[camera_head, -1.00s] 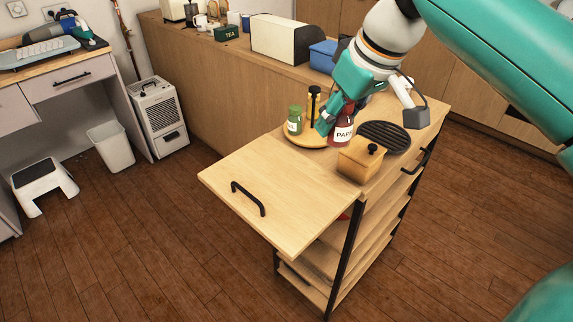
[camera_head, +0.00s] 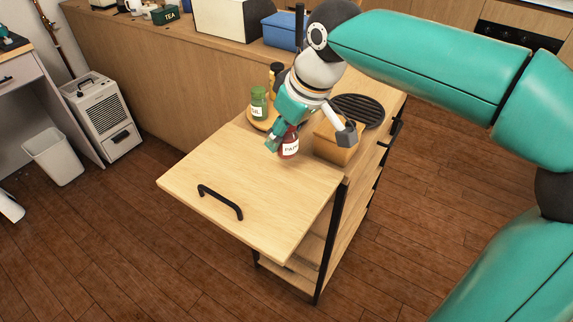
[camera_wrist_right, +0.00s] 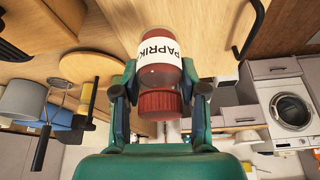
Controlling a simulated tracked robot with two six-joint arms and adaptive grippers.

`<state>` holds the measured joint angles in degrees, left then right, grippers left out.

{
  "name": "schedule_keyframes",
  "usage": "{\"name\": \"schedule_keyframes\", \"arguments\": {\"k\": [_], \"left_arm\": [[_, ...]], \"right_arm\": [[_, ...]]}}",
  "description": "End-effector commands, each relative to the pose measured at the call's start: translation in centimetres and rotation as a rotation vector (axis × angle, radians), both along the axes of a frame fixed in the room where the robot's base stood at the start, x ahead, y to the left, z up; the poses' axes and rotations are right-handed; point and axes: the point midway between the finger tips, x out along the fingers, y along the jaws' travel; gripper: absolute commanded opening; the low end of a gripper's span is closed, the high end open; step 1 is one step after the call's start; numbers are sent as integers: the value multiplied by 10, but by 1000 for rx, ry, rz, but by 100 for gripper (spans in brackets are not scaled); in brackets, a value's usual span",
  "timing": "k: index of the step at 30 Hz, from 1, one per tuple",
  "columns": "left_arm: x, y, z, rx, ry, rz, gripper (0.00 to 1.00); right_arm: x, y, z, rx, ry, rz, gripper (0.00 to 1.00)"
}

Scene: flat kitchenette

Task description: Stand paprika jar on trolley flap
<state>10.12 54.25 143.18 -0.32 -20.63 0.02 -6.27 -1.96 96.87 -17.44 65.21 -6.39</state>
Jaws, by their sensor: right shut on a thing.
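The paprika jar (camera_head: 289,146) is red with a white label. My right gripper (camera_head: 279,139) is shut on it, over the far edge of the flap. In the right wrist view the jar (camera_wrist_right: 162,60) sits between the fingers of the gripper (camera_wrist_right: 160,92), its ribbed red cap nearest the palm. I cannot tell whether the jar touches the wood. The trolley flap (camera_head: 225,165) is a raised, level light-wood board with a black handle (camera_head: 220,201). My left gripper is not in view.
Behind the gripper, a round wooden tray (camera_head: 259,122) holds a green jar (camera_head: 259,103) and a yellow-brown bottle (camera_head: 277,72). A wooden box (camera_head: 331,146) and a black ribbed round trivet (camera_head: 359,110) stand to the right. The flap's front and left are bare.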

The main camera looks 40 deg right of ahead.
Motion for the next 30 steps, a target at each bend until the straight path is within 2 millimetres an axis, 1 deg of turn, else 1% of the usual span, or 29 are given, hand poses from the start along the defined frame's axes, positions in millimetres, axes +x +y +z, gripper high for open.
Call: {"name": "schedule_keyframes", "arguments": {"k": [1,3,10,15,18,29,30], "left_arm": [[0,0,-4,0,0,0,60],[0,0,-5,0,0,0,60],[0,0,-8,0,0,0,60],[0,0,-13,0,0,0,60],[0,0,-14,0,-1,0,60],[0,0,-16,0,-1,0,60],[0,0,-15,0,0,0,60]], "right_arm": [[0,0,-12,0,2,0,4],[0,0,-21,-1,1,1,4],[1,1,-37,-1,1,3,4],[0,1,-63,-2,2,3,4],[1,1,-72,-1,0,3,4],[1,1,-75,0,-2,4,4],[1,1,-75,0,-1,4,45]]}}
